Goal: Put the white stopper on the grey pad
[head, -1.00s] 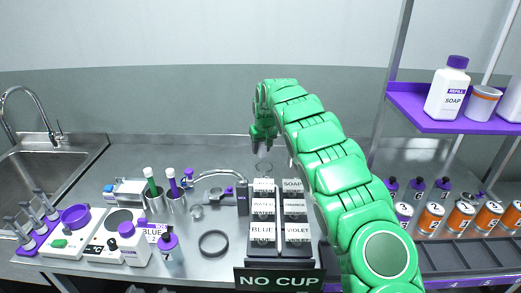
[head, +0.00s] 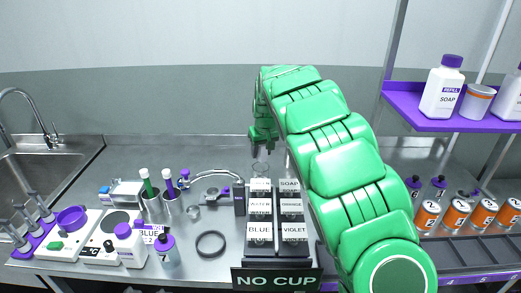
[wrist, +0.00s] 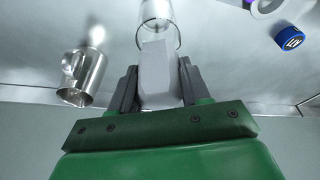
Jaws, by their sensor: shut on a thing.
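My gripper (head: 262,139) is above the back of the counter, behind the labelled boxes. In the wrist view my gripper (wrist: 157,80) is shut on a pale grey-white faceted piece, which I take for the white stopper (wrist: 158,72). A clear glass vessel (wrist: 157,14) shows just beyond the piece; I cannot tell whether they touch. In the head view the stopper is too small and covered to make out. A round grey surface (head: 116,221) sits on a white device at the left; I cannot tell whether this is the grey pad.
Labelled boxes (head: 260,208) stand in front of my gripper. Metal cups with green and purple rods (head: 151,203) and a dark ring (head: 211,244) are to the left. A metal jug (wrist: 82,78) and blue-capped item (wrist: 289,38) show in the wrist view. A purple shelf (head: 450,115) is at the right.

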